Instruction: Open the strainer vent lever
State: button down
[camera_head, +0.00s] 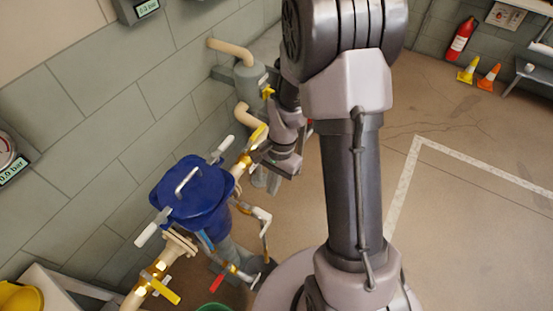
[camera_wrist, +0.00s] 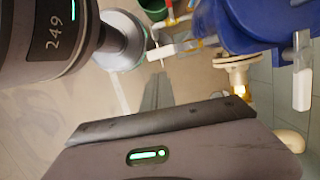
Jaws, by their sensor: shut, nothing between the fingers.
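A blue strainer vessel (camera_head: 195,195) with a lid handle and pale clamp handles stands in the pipe line at the left. It also shows at the top right of the wrist view (camera_wrist: 240,28). Several levers are near it: a yellow one (camera_head: 257,136) behind it, a yellow one (camera_head: 166,292) on the front pipe and a red one (camera_head: 217,283) low down. I cannot tell which is the vent lever. My gripper (camera_head: 264,158) is shut and empty, just right of the vessel near the rear yellow lever. Contact cannot be told; the fingertips are not clear.
A white bent pipe (camera_head: 258,213) sticks out right of the vessel. A green bucket (camera_head: 213,308) stands on the floor in front. A grey block wall (camera_head: 100,110) is close on the left. The floor at the right (camera_head: 480,220) is clear.

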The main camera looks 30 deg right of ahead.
jog(key=p+v, duration=0.2)
jog(key=v, duration=0.7)
jog(key=shift+r+p, duration=0.25)
jog(key=shift+p, duration=0.15)
jog(key=shift+w, duration=0.1)
jog(key=s+a+r+n+t+b, duration=0.2)
jog(key=s+a+r+n+t, duration=0.1)
jog(key=s+a+r, duration=0.2)
jog(key=s+a+r+n+t+b, duration=0.3)
jog(key=s+r, duration=0.4)
jog(key=r, duration=0.3)
jog(key=shift+s+a+n+t, duration=0.4)
jog(key=shift+a+n+t, duration=0.25)
jog(key=shift+a, duration=0.25)
jog(key=shift+r, duration=0.15)
